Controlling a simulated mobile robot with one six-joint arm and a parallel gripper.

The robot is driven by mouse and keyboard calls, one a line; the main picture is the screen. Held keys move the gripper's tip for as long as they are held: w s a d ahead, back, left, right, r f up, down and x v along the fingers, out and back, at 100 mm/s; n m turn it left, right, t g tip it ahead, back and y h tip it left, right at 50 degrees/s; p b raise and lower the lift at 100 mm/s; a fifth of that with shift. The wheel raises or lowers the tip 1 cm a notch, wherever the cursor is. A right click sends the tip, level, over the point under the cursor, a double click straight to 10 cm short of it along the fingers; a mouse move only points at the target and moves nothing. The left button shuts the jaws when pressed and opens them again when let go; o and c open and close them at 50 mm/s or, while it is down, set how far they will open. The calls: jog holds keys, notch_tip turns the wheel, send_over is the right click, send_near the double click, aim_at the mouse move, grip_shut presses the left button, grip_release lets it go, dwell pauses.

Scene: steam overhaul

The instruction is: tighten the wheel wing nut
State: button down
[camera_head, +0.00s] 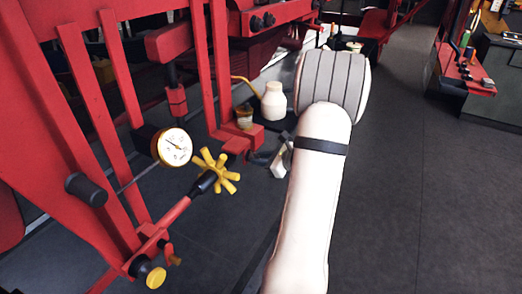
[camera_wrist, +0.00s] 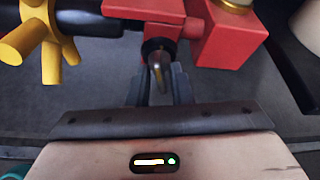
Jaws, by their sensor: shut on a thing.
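My gripper (camera_wrist: 160,92) is shut on a small metal piece (camera_wrist: 158,70) that looks like the wing nut. The piece sits in a dark round collar under a red bracket (camera_wrist: 145,10), and the two dark fingers stand on either side of it. In the head view my gripper (camera_head: 280,157) is beside the red frame, partly behind my white arm. The wing nut cannot be made out there. A yellow spoked handwheel (camera_head: 215,171) stands left of the gripper. It also shows at the upper left of the wrist view (camera_wrist: 45,38).
A pressure gauge (camera_head: 174,147) is mounted left of the handwheel. Red beams (camera_head: 80,150) fill the left. The floor (camera_head: 420,200) on the right is clear.

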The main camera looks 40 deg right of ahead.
jog(key=shift+m+y+p, duration=0.4)
jog(key=shift+m+p, duration=0.2)
jog(key=shift+p, duration=0.1)
dwell(0.8)
jog(key=c, duration=1.6)
grip_release()
jog(key=shift+o, duration=0.2)
jog(key=v, duration=0.7)
jog(key=shift+s+d+r, duration=0.15)
jog(key=shift+s+r, duration=0.1)
jog(key=shift+s, duration=0.05)
